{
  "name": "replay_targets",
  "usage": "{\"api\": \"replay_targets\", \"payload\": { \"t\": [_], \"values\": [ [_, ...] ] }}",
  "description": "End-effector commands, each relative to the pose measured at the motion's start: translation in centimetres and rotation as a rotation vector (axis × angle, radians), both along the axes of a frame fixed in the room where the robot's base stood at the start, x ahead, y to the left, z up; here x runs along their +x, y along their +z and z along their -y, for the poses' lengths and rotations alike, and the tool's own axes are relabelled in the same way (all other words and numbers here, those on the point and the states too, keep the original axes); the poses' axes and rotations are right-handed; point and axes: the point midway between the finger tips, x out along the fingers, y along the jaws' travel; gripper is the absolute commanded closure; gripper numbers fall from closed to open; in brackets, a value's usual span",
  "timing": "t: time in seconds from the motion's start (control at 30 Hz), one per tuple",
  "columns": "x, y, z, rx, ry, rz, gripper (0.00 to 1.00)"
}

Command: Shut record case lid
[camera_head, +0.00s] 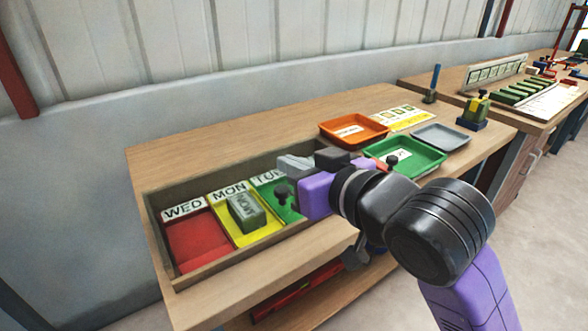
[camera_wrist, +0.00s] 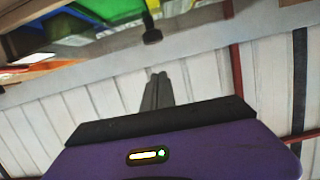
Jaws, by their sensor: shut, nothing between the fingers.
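A long wooden case (camera_head: 160,240) lies open-topped on the workbench. It shows a red WED panel (camera_head: 192,240), a yellow MON panel (camera_head: 262,234) and a green TUE panel (camera_head: 288,212). A grey-green block (camera_head: 246,212) marked NOW rests on the yellow panel. A black knob (camera_head: 281,192) stands at the green panel; a dark knob also shows in the wrist view (camera_wrist: 152,36). My gripper (camera_head: 288,166) is shut and empty above the case's right part, its fingers pointing left. Its closed fingers (camera_wrist: 157,90) show in the wrist view. My arm hides the case's right end, and I cannot pick out a lid for certain.
An orange tray (camera_head: 325,130), a green tray (camera_head: 438,156) and a grey tray (camera_head: 462,137) stand right of the case. A yellow-and-black device (camera_head: 474,110) stands near the bench's right end. The bench top behind the case is clear.

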Motion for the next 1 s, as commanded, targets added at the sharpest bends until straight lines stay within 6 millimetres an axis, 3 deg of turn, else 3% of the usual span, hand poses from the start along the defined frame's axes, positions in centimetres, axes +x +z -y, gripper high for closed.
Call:
{"api": "replay_targets", "payload": {
  "t": [0.2,0.43,0.67,0.83,1.0],
  "values": [
    [-4.2,1.5,2.9,0.004,-0.001,0.005,1.0],
    [-7.0,2.5,4.8,0.004,-0.001,0.005,1.0],
    [-7.8,3.5,5.3,0.013,0.005,0.038,1.0],
    [-7.1,7.3,5.5,0.072,-0.007,0.184,1.0],
    [-6.6,11.0,7.8,0.194,-0.076,0.34,1.0]
  ]
}}
